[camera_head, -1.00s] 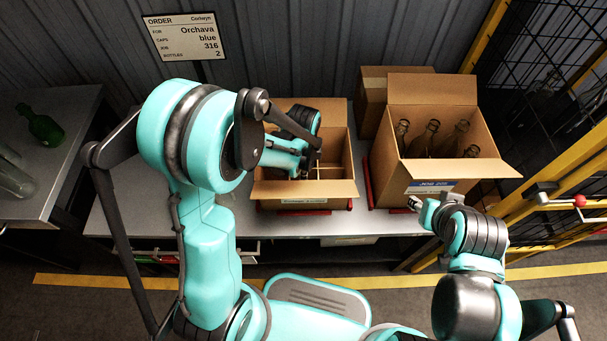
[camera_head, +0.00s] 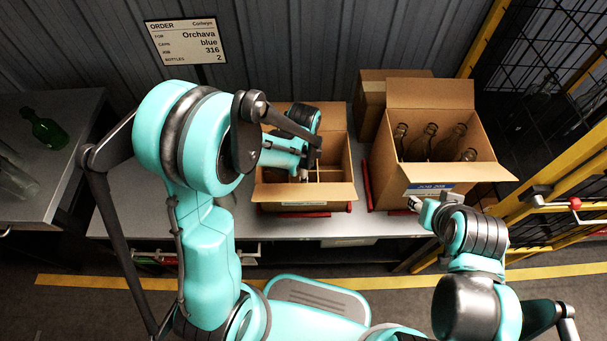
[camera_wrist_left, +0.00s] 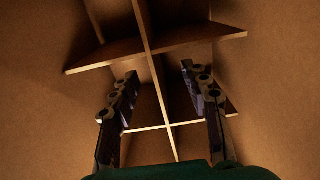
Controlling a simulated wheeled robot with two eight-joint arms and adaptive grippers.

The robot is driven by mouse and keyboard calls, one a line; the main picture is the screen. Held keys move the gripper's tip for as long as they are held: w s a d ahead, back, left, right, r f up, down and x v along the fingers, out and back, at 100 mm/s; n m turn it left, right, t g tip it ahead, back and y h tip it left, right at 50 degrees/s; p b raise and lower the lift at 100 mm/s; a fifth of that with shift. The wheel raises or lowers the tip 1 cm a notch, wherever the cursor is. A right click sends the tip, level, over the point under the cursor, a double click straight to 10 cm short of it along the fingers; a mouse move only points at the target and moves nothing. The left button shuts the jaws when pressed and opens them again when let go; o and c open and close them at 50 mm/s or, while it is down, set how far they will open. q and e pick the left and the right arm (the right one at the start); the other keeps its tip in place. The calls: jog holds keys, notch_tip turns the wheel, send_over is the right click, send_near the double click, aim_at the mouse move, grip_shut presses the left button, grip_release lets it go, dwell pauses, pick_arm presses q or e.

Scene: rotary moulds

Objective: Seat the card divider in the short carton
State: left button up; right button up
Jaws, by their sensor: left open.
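The short carton (camera_head: 305,195) stands open on the bench, its flaps spread. The card divider (camera_head: 330,176) is inside it, its crossed strips partly hidden by my left arm. In the left wrist view the divider (camera_wrist_left: 147,45) shows as one long strip crossed by two others, among the carton walls. My left gripper (camera_head: 302,172) reaches down into the carton. In the wrist view my left gripper (camera_wrist_left: 163,92) is open, one finger on each side of the long strip, with gaps visible. How deep the divider sits cannot be told. My right gripper (camera_head: 415,204) is before the tall carton, its jaws unclear.
A taller carton (camera_head: 435,182) with several clear bottles (camera_head: 427,140) stands to the right, a closed carton (camera_head: 370,100) behind it. A green bottle (camera_head: 42,128) lies on the left bench. An order sign (camera_head: 187,42) stands at the back. A yellow-framed fence (camera_head: 560,175) bounds the right.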

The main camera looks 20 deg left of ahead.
pick_arm(q)
jog(key=shift+r+p, duration=2.8)
jog(key=shift+r, duration=1.25)
pick_arm(e)
notch_tip(320, 180, up, 6)
pick_arm(q)
jog(key=shift+f, duration=0.1)
